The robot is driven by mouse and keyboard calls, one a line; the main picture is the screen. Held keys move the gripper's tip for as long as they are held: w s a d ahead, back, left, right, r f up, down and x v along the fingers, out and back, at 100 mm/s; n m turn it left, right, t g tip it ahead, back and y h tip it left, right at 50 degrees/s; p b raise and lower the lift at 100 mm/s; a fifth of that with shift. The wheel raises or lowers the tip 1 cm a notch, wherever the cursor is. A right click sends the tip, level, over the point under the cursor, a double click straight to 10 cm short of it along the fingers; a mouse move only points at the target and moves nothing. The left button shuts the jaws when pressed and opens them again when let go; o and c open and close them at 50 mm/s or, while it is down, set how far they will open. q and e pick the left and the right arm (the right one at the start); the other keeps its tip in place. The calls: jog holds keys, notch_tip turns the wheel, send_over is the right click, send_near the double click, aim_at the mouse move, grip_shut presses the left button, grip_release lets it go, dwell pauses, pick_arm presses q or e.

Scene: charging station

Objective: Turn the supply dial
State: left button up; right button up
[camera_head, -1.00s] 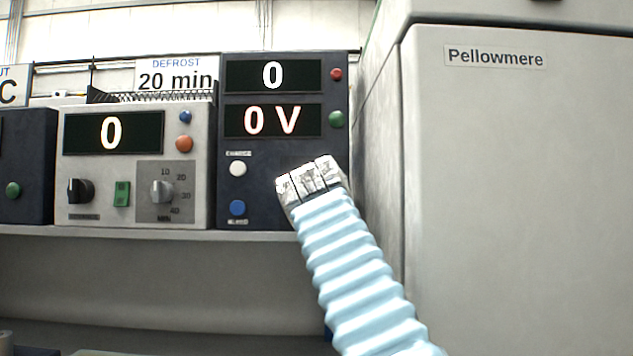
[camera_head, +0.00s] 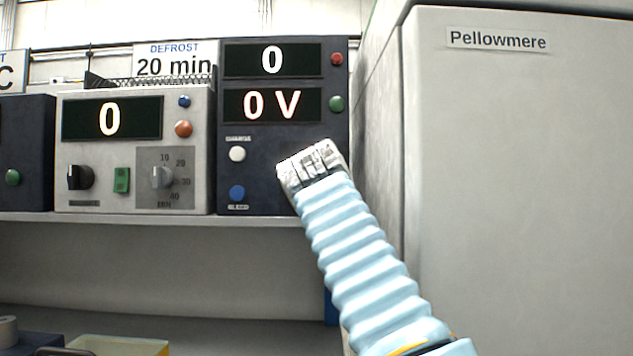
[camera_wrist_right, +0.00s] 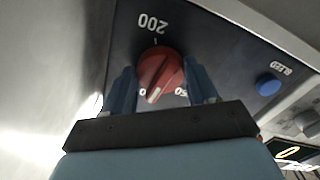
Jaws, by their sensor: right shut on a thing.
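The supply unit is a dark panel (camera_head: 262,175) reading 0 above and 0 V below. Its red supply dial (camera_wrist_right: 161,70) shows in the right wrist view, with a 200 mark beside it. A pale pointer mark on the dial lies near the 0 label. My right gripper (camera_wrist_right: 161,88) has one blue finger on each side of the dial and is shut on it. In the head view my right gripper (camera_head: 311,165) covers the panel's lower right, so the dial is hidden there. My left gripper is in neither view.
A white button (camera_head: 237,154) and a blue button (camera_head: 237,193) sit left of my gripper. A defrost unit (camera_head: 110,157) with its own knobs stands to the left. A large grey Pellowmere cabinet (camera_head: 520,180) closes off the right side.

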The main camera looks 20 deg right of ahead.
jog(key=shift+n, duration=0.6)
jog(key=o, duration=1.1)
jog(key=shift+c, duration=0.2)
pick_arm(q)
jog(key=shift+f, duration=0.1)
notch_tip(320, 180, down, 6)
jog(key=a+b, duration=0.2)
jog(key=b, duration=0.4)
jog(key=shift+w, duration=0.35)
pick_arm(e)
jog(key=v, duration=1.3)
jog(key=shift+s, duration=0.4)
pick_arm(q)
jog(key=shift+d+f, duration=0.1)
pick_arm(e)
jog(key=shift+a, duration=0.1)
